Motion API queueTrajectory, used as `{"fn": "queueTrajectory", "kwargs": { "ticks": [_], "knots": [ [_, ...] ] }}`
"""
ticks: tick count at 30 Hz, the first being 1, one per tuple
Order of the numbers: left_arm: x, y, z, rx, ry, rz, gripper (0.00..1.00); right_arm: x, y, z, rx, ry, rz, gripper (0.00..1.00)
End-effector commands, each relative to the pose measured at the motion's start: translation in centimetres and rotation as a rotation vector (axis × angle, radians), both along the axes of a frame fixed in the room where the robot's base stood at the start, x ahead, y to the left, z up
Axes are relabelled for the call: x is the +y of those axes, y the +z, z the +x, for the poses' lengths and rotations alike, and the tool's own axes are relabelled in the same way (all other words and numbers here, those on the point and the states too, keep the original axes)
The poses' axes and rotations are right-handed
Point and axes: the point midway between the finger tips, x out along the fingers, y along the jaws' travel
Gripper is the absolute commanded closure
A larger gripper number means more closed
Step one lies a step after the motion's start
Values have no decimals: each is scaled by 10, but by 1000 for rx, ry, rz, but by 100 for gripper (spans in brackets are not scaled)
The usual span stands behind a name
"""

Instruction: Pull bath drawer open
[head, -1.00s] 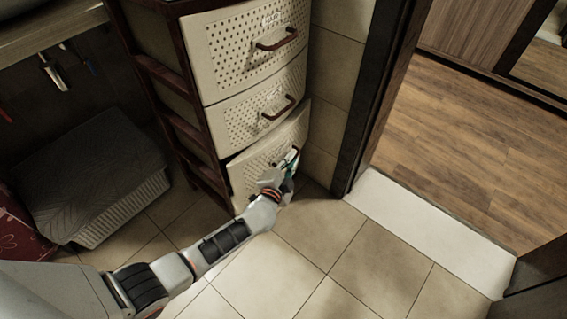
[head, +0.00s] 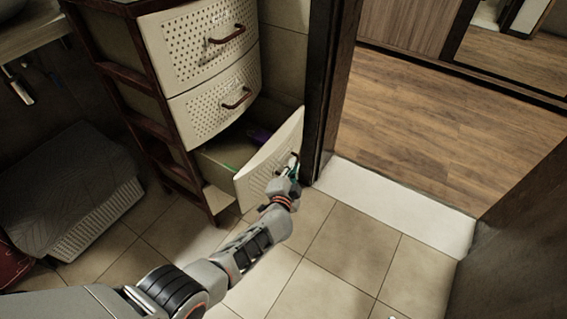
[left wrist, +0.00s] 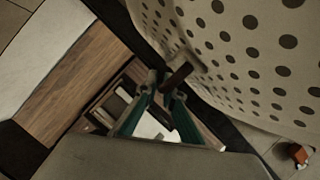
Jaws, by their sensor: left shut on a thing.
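The bath drawer (head: 262,167) is the lowest drawer of a cream, perforated drawer unit with a dark brown frame. It stands clearly pulled out, and a green thing and a purple thing show inside it. My left gripper (head: 290,168) is at the drawer's front, shut on its brown handle. In the left wrist view, the teal fingers of the left gripper (left wrist: 161,88) close around the brown handle (left wrist: 177,77), beside the dotted drawer front (left wrist: 235,50). The handle is partly hidden by the gripper in the head view.
Two shut drawers with brown handles are above, the upper (head: 205,45) and the middle (head: 215,107). A grey-covered basket (head: 85,215) stands at left. A dark door frame (head: 325,90) is close to the drawer's right. Tiled floor (head: 345,235) in front is free.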

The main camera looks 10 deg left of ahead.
Motion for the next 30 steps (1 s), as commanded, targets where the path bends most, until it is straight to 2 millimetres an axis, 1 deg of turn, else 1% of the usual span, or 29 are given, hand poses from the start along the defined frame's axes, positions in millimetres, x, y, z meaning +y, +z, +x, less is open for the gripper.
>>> {"fn": "queueTrajectory", "kwargs": {
  "ticks": [1, 3, 9, 15, 25, 26, 27, 30],
  "knots": [
    [-10, -2, -5, 6, 1, -4, 100, -2, 0, 1, -3, 0, -8, 60],
    [-20, -2, -9, 5, 0, -3, 100, -4, 0, 2, -3, -1, -16, 60],
    [-39, -3, -16, 5, 0, 0, 100, -5, 0, 1, -4, 3, -22, 60],
    [-45, -4, -19, 5, 0, 0, 100, -4, -1, 1, -4, 6, -22, 60],
    [-45, -4, -19, 6, 1, 1, 100, -4, -1, 0, -3, 6, -20, 60],
    [-45, -4, -19, 6, 1, 1, 84, -4, -1, 0, -3, 7, -19, 60],
    [-45, -4, -19, 6, 1, 1, 75, -4, -1, 0, -3, 7, -19, 60],
    [-45, -3, -19, 5, 0, 1, 75, -3, 0, 0, -3, 7, -19, 60]
  ]
}}
